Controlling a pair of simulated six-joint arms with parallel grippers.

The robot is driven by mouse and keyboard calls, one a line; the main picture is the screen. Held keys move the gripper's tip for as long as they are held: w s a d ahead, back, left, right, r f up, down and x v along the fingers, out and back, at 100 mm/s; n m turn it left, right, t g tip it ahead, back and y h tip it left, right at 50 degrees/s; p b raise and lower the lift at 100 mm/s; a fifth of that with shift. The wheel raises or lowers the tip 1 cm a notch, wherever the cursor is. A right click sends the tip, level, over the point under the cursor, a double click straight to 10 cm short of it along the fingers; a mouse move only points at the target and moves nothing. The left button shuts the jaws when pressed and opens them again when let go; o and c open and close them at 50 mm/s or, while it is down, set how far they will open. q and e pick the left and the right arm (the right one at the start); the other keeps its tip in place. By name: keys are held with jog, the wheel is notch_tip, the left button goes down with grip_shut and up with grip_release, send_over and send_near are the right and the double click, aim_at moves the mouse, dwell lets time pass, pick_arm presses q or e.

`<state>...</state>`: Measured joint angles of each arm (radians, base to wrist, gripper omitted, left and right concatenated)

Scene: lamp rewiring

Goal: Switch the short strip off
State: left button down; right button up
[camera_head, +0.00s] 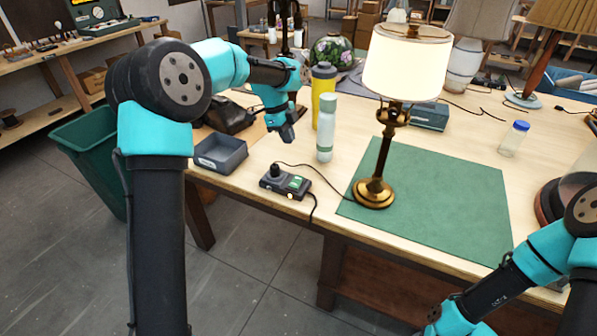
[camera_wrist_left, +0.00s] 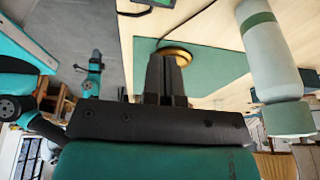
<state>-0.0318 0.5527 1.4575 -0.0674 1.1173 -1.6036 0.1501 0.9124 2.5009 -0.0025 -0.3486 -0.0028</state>
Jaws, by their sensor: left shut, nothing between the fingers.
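The short strip (camera_head: 285,183) lies near the table's front edge in the head view. It is a small dark block with a black plug (camera_head: 275,171) in its left end, a green-marked part on top and a light knob at its front. The switch position is too small to tell. My left gripper (camera_head: 288,138) is shut and empty, above and apart from the strip; its closed fingers also show in the left wrist view (camera_wrist_left: 165,80). A brass lamp (camera_head: 375,192) with a glowing shade stands to the right. My right arm is low at the right; its jaws are unclear.
A green mat (camera_head: 450,200) lies under the lamp. A pale green bottle (camera_head: 325,140) and a yellow bottle (camera_head: 322,90) stand behind the strip. A grey tray (camera_head: 220,154) is to its left. A cord (camera_head: 325,178) runs from strip to lamp.

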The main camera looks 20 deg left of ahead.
pick_arm(q)
send_near(300, 178)
jog(key=x, duration=0.5)
jog(key=shift+s+d+f, duration=0.15)
jog(key=shift+d, duration=0.2)
jog(key=shift+f, duration=0.7)
